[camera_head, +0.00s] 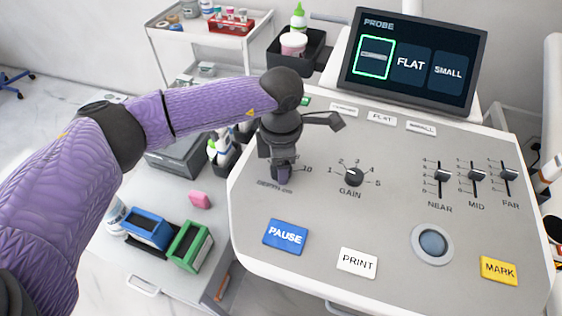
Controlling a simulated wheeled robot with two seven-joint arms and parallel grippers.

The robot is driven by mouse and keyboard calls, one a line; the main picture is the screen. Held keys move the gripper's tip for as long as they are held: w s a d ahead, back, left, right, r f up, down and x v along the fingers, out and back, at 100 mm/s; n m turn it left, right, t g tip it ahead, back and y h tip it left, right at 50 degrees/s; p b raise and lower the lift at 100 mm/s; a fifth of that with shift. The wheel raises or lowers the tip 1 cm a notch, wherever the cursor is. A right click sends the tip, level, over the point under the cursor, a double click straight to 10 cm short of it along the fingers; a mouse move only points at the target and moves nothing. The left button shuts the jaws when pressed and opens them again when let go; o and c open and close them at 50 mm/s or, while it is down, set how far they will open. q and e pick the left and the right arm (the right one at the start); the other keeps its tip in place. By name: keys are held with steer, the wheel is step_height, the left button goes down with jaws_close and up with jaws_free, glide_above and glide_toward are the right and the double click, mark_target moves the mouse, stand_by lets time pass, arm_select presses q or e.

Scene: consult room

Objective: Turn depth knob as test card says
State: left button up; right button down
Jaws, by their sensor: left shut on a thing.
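My left gripper (281,180) points down over the depth knob's place at the left of the grey console panel (330,222). It is shut on the depth knob, which the fingers hide. A "10" of the dial shows just right of the fingers, and the partly covered depth label (273,185) shows below them. The knob's pointer is hidden, so its setting cannot be read. I cannot make out a test card. My right gripper is not in view.
The gain knob (354,177) stands close to the right of my gripper. Farther right are the near slider (441,177), two more sliders and a trackball (432,243). The pause button (285,236) is in front. A screen (412,62) headed PROBE stands behind, its left tile outlined green.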

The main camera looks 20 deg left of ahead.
arm_select(q)
steer(key=o, duration=1.3)
step_height(320, 180, up, 9)
steer(key=shift+r+p, duration=0.1)
steer(key=shift+p, duration=1.05)
steer(key=shift+r, duration=0.4)
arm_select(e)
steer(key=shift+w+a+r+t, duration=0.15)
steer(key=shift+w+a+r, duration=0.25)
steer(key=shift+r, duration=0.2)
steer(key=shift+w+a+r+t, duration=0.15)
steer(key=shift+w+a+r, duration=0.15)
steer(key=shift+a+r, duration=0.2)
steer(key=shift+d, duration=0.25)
